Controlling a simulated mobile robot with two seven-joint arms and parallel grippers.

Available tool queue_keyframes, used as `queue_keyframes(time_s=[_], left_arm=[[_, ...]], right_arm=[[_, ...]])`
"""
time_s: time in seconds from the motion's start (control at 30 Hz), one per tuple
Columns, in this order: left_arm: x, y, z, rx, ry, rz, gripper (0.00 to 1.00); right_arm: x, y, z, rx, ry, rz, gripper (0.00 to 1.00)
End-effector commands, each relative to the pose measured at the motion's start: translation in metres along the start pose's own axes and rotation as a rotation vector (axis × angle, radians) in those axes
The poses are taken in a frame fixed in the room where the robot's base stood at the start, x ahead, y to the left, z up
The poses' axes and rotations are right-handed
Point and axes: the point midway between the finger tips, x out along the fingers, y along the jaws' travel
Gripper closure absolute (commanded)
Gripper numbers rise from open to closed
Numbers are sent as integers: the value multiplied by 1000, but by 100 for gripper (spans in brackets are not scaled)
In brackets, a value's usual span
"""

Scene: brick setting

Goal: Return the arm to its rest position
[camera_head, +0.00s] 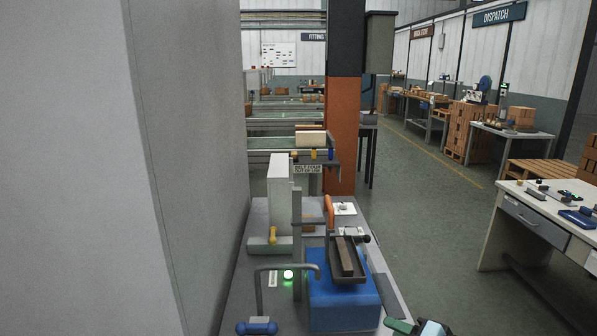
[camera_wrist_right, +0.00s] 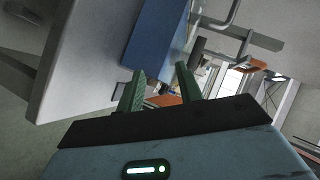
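My right gripper (camera_head: 402,326) shows at the bottom edge of the head view, just right of the grey bench (camera_head: 235,300). In the right wrist view, the two green fingers of the right gripper (camera_wrist_right: 162,84) stand apart with nothing held between them. The blue block (camera_head: 345,308) on the bench is left of the gripper and apart from it; its blue side also shows in the wrist view (camera_wrist_right: 155,38). My left gripper is in neither view.
A dark tray (camera_head: 362,275) with a brown bar (camera_head: 346,257) sits on the blue block. A grey wall (camera_head: 190,150) fills the left. Open floor (camera_head: 440,230) lies right, before a white table (camera_head: 535,210).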

Motion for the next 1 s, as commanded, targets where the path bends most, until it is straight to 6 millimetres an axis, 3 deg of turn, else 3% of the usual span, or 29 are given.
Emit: queue_keyframes(time_s=[0.03, 0.2, 0.5, 0.7, 0.8, 1.0], left_arm=[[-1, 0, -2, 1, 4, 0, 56], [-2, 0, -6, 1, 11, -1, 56], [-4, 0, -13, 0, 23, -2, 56], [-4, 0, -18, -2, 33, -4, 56], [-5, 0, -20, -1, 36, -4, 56], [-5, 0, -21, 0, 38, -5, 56]], right_arm=[[-2, 20, 26, -30, 0, 34, 64], [-19, 76, 97, -169, 11, 143, 64], [-83, 146, 219, -439, -18, 332, 64], [-142, 170, 290, -633, -74, 448, 64], [-168, 176, 316, -718, -106, 491, 64], [-198, 179, 343, -819, -150, 536, 64]])
